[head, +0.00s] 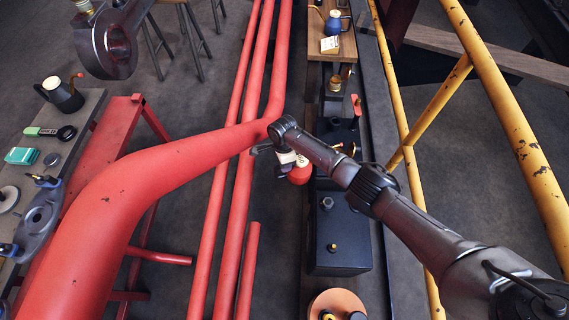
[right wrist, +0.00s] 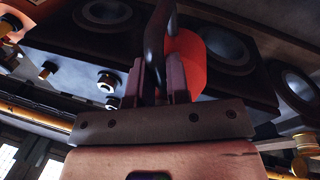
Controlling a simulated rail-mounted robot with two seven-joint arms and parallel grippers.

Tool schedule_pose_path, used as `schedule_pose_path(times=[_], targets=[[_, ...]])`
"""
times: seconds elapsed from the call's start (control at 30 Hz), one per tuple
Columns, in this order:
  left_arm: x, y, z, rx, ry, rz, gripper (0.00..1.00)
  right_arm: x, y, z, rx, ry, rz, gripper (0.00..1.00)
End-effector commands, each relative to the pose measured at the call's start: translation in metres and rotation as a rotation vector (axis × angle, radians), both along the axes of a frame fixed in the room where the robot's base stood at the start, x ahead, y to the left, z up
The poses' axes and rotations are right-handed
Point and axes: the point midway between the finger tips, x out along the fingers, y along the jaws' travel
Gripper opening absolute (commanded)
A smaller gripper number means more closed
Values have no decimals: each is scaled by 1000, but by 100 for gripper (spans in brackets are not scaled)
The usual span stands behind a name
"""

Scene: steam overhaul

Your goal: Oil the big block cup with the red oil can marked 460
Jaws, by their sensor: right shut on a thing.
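My right gripper (head: 276,150) is shut on the dark handle of a red oil can (head: 300,172). In the right wrist view the fingers (right wrist: 165,85) close on the dark handle, with the red body (right wrist: 186,62) behind. A pale label shows on the can, too small to read. The can is held over the left edge of a row of dark blocks. A large dark block (head: 340,228) lies nearer, with a small brass fitting (head: 332,247) and a pale one (head: 327,203) on top. I cannot tell which is the big block cup. My left gripper is out of view.
Red pipes (head: 236,200) run along the left, yellow rails (head: 505,100) along the right. A wooden shelf (head: 345,50) at the back holds a blue can (head: 333,24). A bench (head: 90,105) at far left holds a dark can (head: 66,95) and tools.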

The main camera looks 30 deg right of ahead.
Motion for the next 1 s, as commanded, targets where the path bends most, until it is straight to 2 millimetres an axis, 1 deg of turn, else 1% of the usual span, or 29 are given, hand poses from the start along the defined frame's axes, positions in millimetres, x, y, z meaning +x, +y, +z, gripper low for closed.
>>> schedule_pose_path(times=[0.17, 0.23, 0.4, 0.67, 1.0], targets=[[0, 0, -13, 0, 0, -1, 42, 1, 1, -4, 95, -24, -1, 0], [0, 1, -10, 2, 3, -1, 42, 1, 1, 6, 133, -33, -2, 0], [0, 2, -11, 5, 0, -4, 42, 0, -2, 19, 220, -51, 0, 0], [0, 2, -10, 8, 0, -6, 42, 1, 1, 17, 215, -49, 0, 0], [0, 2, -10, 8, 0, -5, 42, 4, 5, 9, 214, -48, -1, 0]])
